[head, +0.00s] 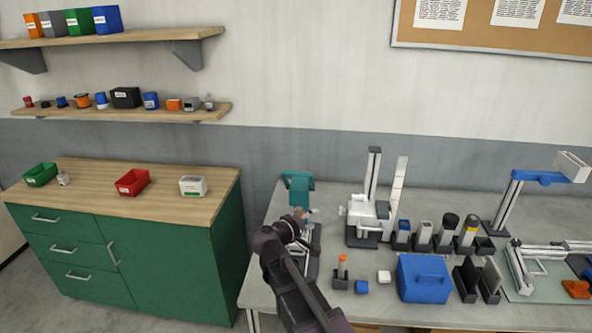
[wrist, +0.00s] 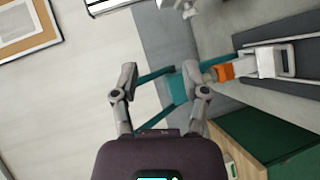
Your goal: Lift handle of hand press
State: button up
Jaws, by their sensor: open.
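The teal hand press (head: 298,186) stands at the left end of the grey workbench, partly hidden behind my arm. In the wrist view its teal body (wrist: 178,88) shows sideways between and beyond my fingers, with thin teal bars running from it. An orange part (wrist: 223,72) and a white part (wrist: 265,61) sit in line beside the teal body. I cannot tell for sure which part is the handle. My gripper (wrist: 162,80) is open, its fingers apart with nothing held between them. In the head view my gripper (head: 299,218) is right by the press; contact cannot be told.
A white and grey device (head: 370,209) stands close right of the press. Several holders, an orange-topped tube (head: 342,267) and a blue box (head: 424,279) crowd the bench. A green cabinet (head: 172,258) with bins stands left, under wall shelves. The space above the press is clear.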

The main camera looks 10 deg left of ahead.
aim_at(295, 175)
jog(key=a+r+n+t+y, duration=0.1)
jog(key=a+r+t, duration=0.1)
jog(key=a, duration=0.3)
jog(key=a+r+n+t+y+p, duration=0.1)
jog(key=a+r+n+t, duration=0.1)
jog(key=a+r, duration=0.3)
jog(key=shift+s+a+n+t, duration=0.3)
jog(key=shift+a, duration=0.4)
jog(key=shift+w+r, duration=0.1)
jog(key=x, duration=1.3)
jog(key=shift+w+d+p, duration=0.25)
jog(key=shift+d+p, duration=0.05)
jog(key=shift+p, duration=0.1)
grip_shut()
